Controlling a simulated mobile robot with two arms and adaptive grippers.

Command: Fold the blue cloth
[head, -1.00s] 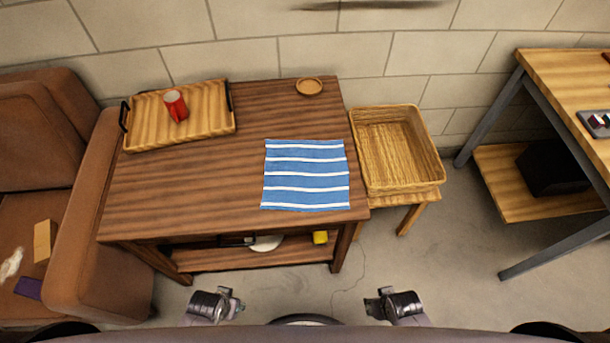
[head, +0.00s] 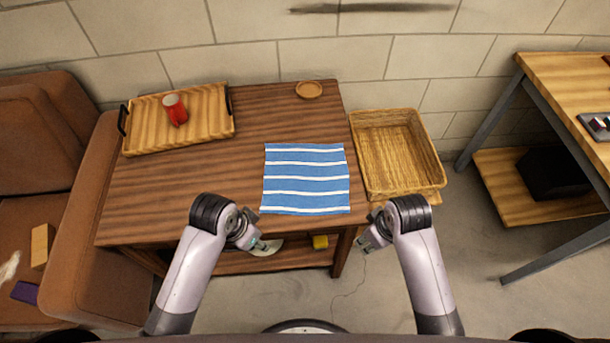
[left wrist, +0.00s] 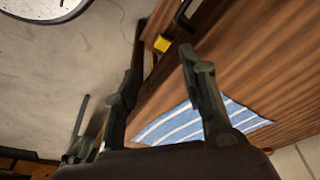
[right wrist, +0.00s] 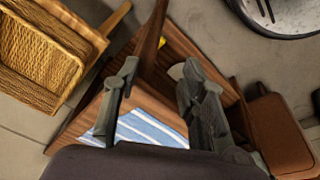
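The blue cloth (head: 305,178) with white stripes lies flat and spread out on the wooden table, near its front right corner. It also shows in the left wrist view (left wrist: 180,124) and the right wrist view (right wrist: 150,128). My left gripper (head: 262,246) is in front of the table edge, below and left of the cloth, and apart from it. My right gripper (head: 364,244) is off the front right table corner, apart from the cloth. In the wrist views, the fingers of the left gripper (left wrist: 160,75) and the right gripper (right wrist: 158,75) are spread with nothing between them.
The table (head: 200,195) holds a wooden tray (head: 210,130) with a red mug (head: 175,109), and a small round dish (head: 309,90). A wicker basket (head: 395,192) stands close on the right. A brown sofa (head: 85,230) is on the left. The table's front left is clear.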

